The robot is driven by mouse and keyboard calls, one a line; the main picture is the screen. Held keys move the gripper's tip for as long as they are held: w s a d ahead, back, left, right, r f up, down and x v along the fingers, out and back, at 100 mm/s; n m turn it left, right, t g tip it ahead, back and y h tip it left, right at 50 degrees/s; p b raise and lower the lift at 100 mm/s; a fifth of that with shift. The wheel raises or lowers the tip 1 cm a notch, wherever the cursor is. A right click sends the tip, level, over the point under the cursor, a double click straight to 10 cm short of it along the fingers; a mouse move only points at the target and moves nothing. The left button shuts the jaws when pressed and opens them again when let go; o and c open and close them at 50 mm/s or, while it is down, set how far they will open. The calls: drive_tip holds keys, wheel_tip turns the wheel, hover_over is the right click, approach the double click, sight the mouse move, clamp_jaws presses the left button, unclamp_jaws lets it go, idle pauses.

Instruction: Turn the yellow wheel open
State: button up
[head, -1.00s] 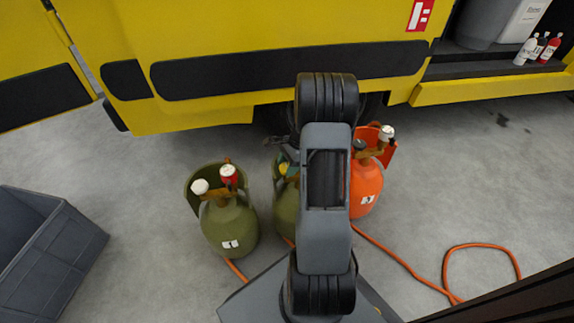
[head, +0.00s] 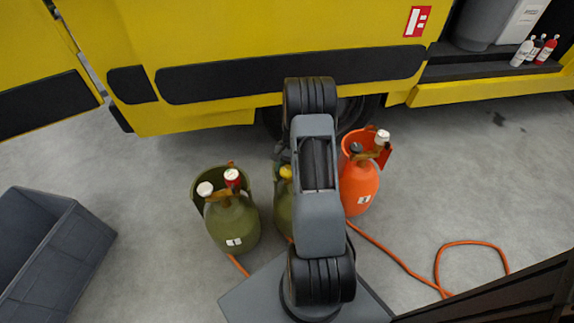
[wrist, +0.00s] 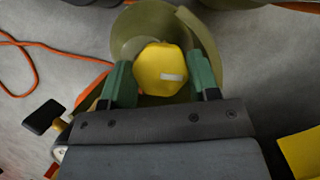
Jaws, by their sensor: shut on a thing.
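The yellow wheel (wrist: 160,68) sits on top of the middle olive-green cylinder and has a pale mark on its face. In the head view the wheel (head: 286,172) shows only in part beside my arm. My gripper (wrist: 161,82) has its green fingers on either side of the wheel and is shut on it. The middle cylinder (head: 284,212) is mostly hidden behind my arm. In the wrist view its olive collar (wrist: 130,30) rises around the wheel.
An olive cylinder (head: 232,226) with white and red knobs stands left. An orange cylinder (head: 358,188) with white and black knobs stands right. Orange hoses (head: 400,263) lie on the floor. A grey crate (head: 48,255) is at far left. A yellow truck (head: 220,40) stands behind.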

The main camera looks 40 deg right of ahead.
drive_tip(key=n+p, duration=0.1)
drive_tip(key=n, duration=0.1)
drive_tip(key=n+g+h+p, duration=0.1)
drive_tip(key=n, duration=0.2)
drive_tip(key=shift+w+r+n+h, duration=0.1)
drive_tip(key=shift+r+n+h, duration=0.05)
drive_tip(key=shift+n+h, duration=0.15)
drive_tip(key=n+h+p, duration=0.1)
drive_tip(key=n, duration=0.2)
drive_tip(key=n+h+p, duration=0.1)
drive_tip(key=n, duration=0.2)
drive_tip(key=shift+a+g, duration=0.1)
drive_tip(key=shift+g, duration=0.3)
drive_tip(key=n+h, duration=0.1)
drive_tip(key=n, duration=0.2)
drive_tip(key=n+h+p, duration=0.1)
drive_tip(key=n, duration=0.1)
drive_tip(key=shift+n+t+p, duration=0.3)
drive_tip(key=shift+n, duration=0.1)
drive_tip(key=n+h, duration=0.1)
drive_tip(key=n, duration=0.1)
drive_tip(key=n+t+h, duration=0.1)
drive_tip(key=n, duration=0.2)
drive_tip(key=shift+p, duration=0.4)
drive_tip(key=shift+n+t, duration=0.3)
drive_tip(key=shift+n, duration=0.2)
drive_tip(key=o, duration=0.9)
